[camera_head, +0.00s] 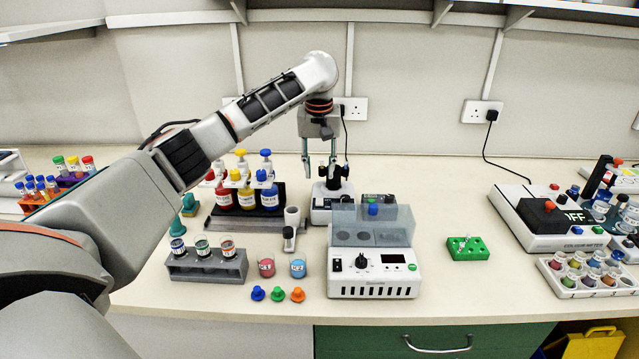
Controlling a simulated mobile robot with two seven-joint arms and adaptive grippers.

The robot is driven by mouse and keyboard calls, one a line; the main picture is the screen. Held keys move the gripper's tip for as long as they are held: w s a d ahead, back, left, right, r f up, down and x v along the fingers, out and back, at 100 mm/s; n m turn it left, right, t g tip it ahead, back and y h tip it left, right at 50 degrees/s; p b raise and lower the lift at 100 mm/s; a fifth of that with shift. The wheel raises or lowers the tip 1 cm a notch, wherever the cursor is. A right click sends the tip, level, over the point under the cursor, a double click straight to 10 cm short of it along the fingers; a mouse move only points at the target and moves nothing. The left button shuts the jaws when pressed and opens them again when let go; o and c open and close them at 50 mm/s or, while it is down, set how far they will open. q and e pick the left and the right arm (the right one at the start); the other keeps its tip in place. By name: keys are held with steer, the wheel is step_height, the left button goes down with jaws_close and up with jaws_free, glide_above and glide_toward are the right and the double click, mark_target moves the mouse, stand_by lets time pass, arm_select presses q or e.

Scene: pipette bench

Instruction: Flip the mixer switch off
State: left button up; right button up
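A small white and grey device with a black top (320,200), which looks like the mixer, stands at the back middle of the bench, partly hidden behind the clear-lidded machine. Its switch is too small to make out. My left gripper (320,168) hangs pointing down just above and in front of this device, its two fingers apart with nothing between them. I cannot tell whether a finger touches the device. My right gripper is not in view.
A white machine with a clear lid (372,222) stands in front. A rack of capped bottles (245,190) is left of the gripper. A green block (467,248) and a colour device (545,215) reading OFF are at right. Bench between them is clear.

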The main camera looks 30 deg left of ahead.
arm_select(q)
steer(key=shift+s+d+r, duration=0.1)
steer(key=shift+s+r, duration=0.1)
steer(key=shift+r, duration=1.35)
